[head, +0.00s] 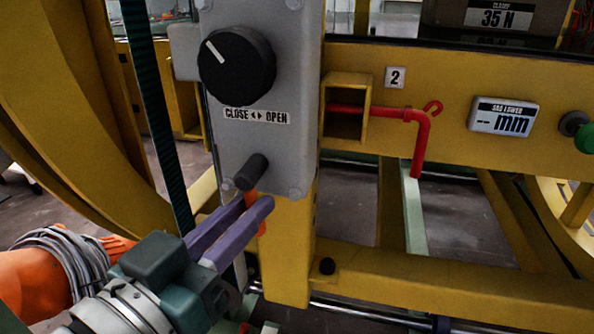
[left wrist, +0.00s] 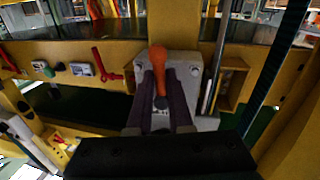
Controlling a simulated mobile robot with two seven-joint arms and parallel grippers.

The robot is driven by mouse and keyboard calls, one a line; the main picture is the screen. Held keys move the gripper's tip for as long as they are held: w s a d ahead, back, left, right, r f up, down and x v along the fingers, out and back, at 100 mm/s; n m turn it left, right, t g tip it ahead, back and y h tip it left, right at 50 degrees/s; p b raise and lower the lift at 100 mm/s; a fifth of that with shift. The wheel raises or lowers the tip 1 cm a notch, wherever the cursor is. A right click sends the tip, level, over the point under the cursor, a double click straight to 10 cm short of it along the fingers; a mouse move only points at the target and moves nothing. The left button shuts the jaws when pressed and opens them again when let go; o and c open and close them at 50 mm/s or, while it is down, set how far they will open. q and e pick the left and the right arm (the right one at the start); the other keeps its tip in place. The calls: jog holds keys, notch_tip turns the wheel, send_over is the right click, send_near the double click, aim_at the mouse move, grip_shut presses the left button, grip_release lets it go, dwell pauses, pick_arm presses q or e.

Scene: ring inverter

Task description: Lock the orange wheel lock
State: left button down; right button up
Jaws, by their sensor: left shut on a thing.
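The orange wheel lock (head: 262,229) is a small orange lever on a black pivot, low on a grey panel (head: 285,150). In the head view it is mostly hidden behind my fingers. My left gripper (head: 257,201), with purple fingers, is shut on it from the front. In the left wrist view the orange lever (left wrist: 157,58) stands upright in the picture, with its rounded end between and beyond the two fingers (left wrist: 160,88). The exact contact is partly hidden. My right gripper is in neither view.
A black knob (head: 237,67) marked CLOSE and OPEN sits above the lever. A red crank (head: 418,135) sticks out at the right of the panel, near a yellow box (head: 347,84). A dark strap (head: 158,110) and yellow ring (head: 60,90) stand close on the left.

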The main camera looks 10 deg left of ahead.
pick_arm(q)
jog(key=shift+a+r+m+p, duration=0.1)
jog(key=shift+r+m+p, duration=0.15)
jog(key=shift+p, duration=0.3)
jog(key=shift+f+m, duration=0.1)
jog(key=shift+m, duration=0.15)
jog(key=shift+f, duration=0.1)
jog(key=c, duration=0.8)
grip_release()
jog(key=shift+c, duration=0.2)
jog(key=p+v, duration=0.1)
jog(key=v, duration=0.9)
jog(key=shift+w+a+p, duration=0.1)
jog(key=shift+p, duration=0.2)
